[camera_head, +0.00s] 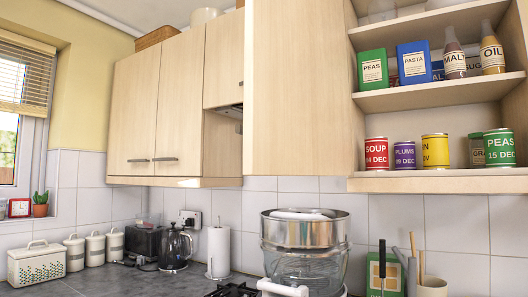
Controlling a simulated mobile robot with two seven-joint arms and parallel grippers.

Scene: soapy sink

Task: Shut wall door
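The wall cabinet (450,182) on the right stands open and shows its stocked shelves. A plain pale wood panel (295,90), which looks like its door, stands swung out at the left side of the opening. I see no handle on the face turned to me. The closed wall cabinet doors (180,105) farther left have dark bar handles. Neither of my grippers is recognisable in this view.
Shelves hold a soup can (377,154), a peas can (499,148), boxes and bottles. Below stand a large metal and glass pot (305,232), a paper towel roll (218,252) and a kettle (175,248). A white curved part (282,288) at the bottom edge is unclear.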

